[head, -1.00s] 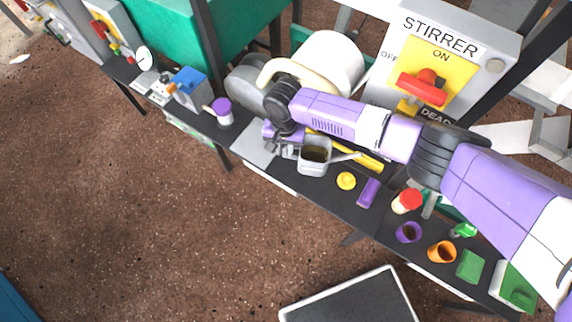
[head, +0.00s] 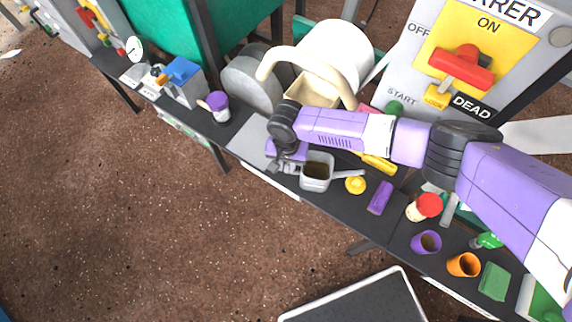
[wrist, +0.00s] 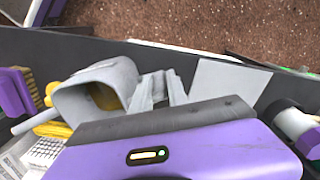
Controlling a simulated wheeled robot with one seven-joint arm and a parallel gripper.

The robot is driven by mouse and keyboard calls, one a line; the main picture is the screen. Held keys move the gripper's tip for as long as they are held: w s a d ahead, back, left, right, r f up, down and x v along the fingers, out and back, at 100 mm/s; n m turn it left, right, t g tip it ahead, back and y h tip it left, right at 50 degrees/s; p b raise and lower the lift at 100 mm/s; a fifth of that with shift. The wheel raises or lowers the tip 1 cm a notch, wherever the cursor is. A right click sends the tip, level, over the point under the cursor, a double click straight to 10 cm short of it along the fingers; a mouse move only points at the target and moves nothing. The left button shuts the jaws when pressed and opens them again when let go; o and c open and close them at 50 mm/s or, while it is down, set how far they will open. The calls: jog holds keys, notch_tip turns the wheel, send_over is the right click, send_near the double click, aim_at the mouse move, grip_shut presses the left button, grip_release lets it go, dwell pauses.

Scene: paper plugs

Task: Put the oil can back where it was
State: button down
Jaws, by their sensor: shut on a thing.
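The oil can (head: 316,172) is a grey, open-topped can with a dark inside and a thin spout pointing right. It is over the dark bench, left of a yellow round piece (head: 355,185). My gripper (head: 284,166) is at the can's left side, its fingers low over the bench. In the wrist view the can (wrist: 97,88) lies beside my fingers (wrist: 160,92), which are shut on its near side, apparently at a handle. The exact grip is partly hidden. I cannot tell whether the can's base touches the bench.
A grey square plate (head: 250,143) lies left of my gripper. A purple-lidded pot (head: 218,107) stands farther left. A purple brush (head: 380,198), a red-topped jar (head: 424,207) and cups stand to the right. The stirrer panel (head: 420,75) and a cream pipe (head: 320,65) rise behind.

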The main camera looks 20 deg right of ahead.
jog(key=shift+f, duration=0.1)
jog(key=c, duration=1.3)
grip_release()
notch_tip(320, 180, up, 12)
jog(key=p, duration=1.4)
